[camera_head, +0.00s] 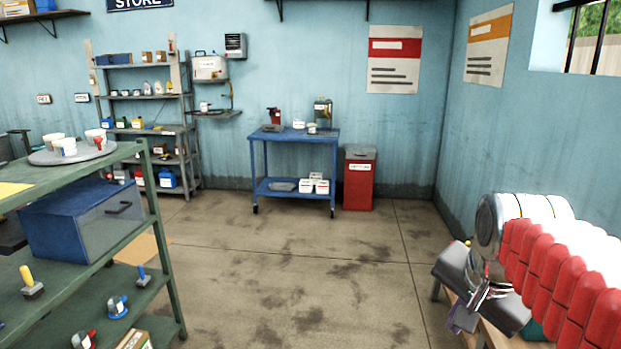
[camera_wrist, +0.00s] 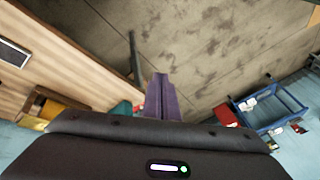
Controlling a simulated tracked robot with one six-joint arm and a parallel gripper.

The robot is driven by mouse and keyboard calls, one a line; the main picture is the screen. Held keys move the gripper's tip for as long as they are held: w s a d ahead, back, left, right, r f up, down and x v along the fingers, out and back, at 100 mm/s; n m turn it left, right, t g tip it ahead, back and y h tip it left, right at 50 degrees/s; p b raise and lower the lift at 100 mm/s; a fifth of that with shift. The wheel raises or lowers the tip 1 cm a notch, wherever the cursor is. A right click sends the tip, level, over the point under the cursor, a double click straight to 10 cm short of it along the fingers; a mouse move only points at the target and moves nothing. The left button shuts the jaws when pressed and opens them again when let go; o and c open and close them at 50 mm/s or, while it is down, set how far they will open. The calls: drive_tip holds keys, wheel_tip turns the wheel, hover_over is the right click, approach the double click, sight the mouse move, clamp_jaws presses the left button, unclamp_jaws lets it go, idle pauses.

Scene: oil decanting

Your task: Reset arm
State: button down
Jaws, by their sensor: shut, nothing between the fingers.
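My gripper (camera_head: 460,320) is low at the right of the head view, above the grey floor and beside a wooden-topped bench. Its purple fingers also show in the wrist view (camera_wrist: 161,98), pressed together with nothing between them. My arm with its red and white covers fills the right side of the head view and hides part of the bench. The blue cart (camera_head: 293,136) stands well away by the back wall, with bottles and small containers on top. It also shows at the right of the wrist view (camera_wrist: 270,107).
A red bin (camera_head: 359,180) stands next to the cart. A green shelf rack (camera_head: 92,275) at the left holds a blue box (camera_head: 82,220), cups and tools. A grey shelf unit (camera_head: 140,128) stands behind it. The middle floor (camera_head: 290,270) is clear.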

drive_tip(key=s+a+f+n+t+y, duration=0.1)
drive_tip(key=s+a+f+n, duration=0.6)
drive_tip(key=s+a+n, duration=0.1)
drive_tip(key=s+n, duration=0.1)
drive_tip(key=n, duration=0.1)
drive_tip(key=shift+s+a+f+n, duration=0.3)
drive_tip(key=shift+s+f+n, duration=0.05)
drive_tip(key=shift+n, duration=0.05)
